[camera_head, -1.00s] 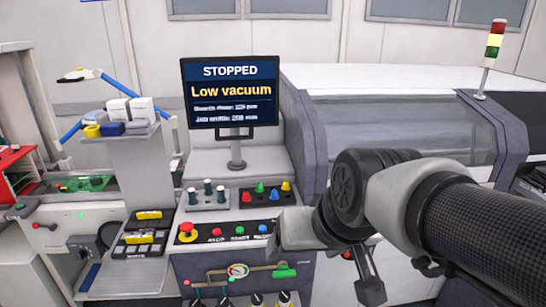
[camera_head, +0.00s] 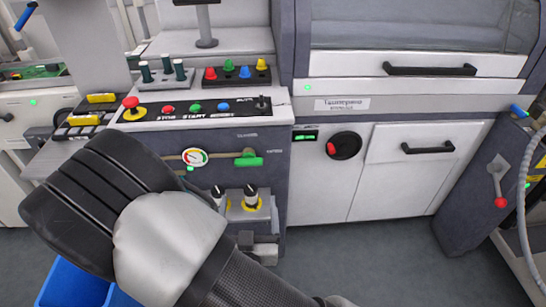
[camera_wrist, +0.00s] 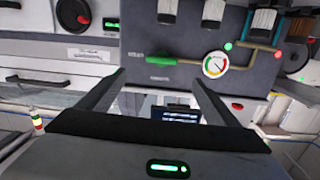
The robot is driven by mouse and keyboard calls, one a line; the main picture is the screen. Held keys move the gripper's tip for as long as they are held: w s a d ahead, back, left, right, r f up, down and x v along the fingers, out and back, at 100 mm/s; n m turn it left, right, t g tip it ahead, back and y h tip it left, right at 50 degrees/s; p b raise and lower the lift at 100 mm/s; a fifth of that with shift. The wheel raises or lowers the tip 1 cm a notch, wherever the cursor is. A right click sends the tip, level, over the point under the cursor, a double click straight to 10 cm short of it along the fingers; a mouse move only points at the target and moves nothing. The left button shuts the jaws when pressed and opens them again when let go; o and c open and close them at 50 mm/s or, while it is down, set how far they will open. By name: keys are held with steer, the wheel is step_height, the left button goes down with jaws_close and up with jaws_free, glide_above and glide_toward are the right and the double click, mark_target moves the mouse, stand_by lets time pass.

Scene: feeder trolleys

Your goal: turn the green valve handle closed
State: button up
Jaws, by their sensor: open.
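The green valve handle (camera_head: 249,160) sits on a pipe at the front of the dark grey machine panel, right of a round gauge (camera_head: 194,157). It lies roughly level, in line with the pipe. In the wrist view, which looks upside down, the handle (camera_wrist: 148,59) shows beyond the fingertips, beside the gauge (camera_wrist: 215,64). My gripper (camera_wrist: 158,77) is open, its two fingers spread wide with nothing between them. The fingers look apart from the handle. In the head view my arm fills the lower left and the fingers are hidden.
Above the valve is a button panel (camera_head: 198,108) with a red mushroom button (camera_head: 131,106). Black knobs (camera_head: 250,195) on yellow collars stand below. White cabinet doors (camera_head: 410,155) are at right.

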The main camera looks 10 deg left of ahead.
mark_target(249, 163)
steer(key=shift+n+t+y, duration=0.4)
steer(key=b+x, duration=0.1)
steer(key=x, duration=1.5)
steer(key=shift+w+a+f+b, duration=0.1)
steer(key=shift+w+f+b, duration=0.05)
steer(key=shift+w+b, duration=0.2)
steer(key=c, duration=1.1)
